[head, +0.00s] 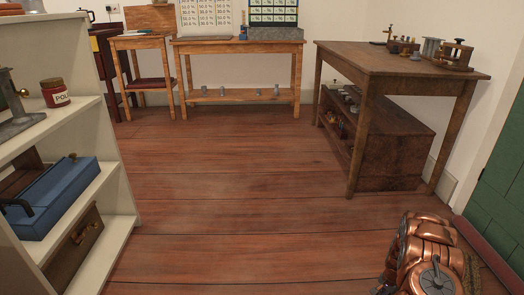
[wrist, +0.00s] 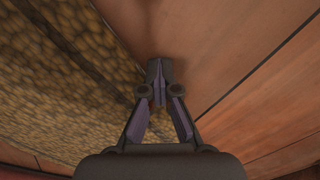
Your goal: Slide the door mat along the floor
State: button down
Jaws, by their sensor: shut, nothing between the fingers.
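The door mat (wrist: 60,80) fills the left of the wrist view, a coarse brown woven surface with a straight edge running diagonally beside my fingers. In the head view only a small brown sliver of it (head: 472,271) shows at the lower right, next to my copper-coloured arm, which hides the rest. My gripper (wrist: 158,68) is shut and empty, with its tips together over the bare floorboards just right of the mat's edge. Whether the tips touch the floor or the mat's edge I cannot tell. The gripper is hidden in the head view.
A green door (head: 503,185) with a dark red strip at its foot stands at the right. A brown wooden table (head: 400,60) stands behind the arm. White shelves (head: 115,190) stand at the left. The plank floor (head: 240,190) in the middle is clear.

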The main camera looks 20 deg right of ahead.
jog(key=shift+s+d+r, duration=0.1)
jog(key=shift+s+d, duration=0.25)
jog(key=shift+d, duration=0.7)
jog(key=shift+s+d+f, duration=0.1)
jog(key=shift+s+d, duration=0.2)
jog(key=shift+d, duration=0.7)
jog(key=shift+s+d+r, duration=0.1)
jog(key=shift+s+d, duration=0.25)
jog(key=shift+d, duration=0.9)
jog(key=shift+r, duration=0.15)
jog(key=shift+r+p, duration=0.4)
jog(key=shift+r, duration=0.1)
jog(key=shift+w+a+r+p, duration=0.1)
jog(key=shift+a+r+p, duration=0.3)
jog(key=shift+r, duration=0.2)
jog(key=shift+w+a+r+p, duration=0.1)
jog(key=shift+a+r+p, duration=0.2)
jog(key=shift+r, duration=0.3)
jog(key=shift+a+r+p, duration=0.15)
jog(key=shift+r+p, duration=0.3)
jog(key=shift+r, duration=0.35)
jog(key=shift+a+r+p, duration=0.1)
jog(key=shift+r+p, duration=0.3)
jog(key=shift+r, duration=0.4)
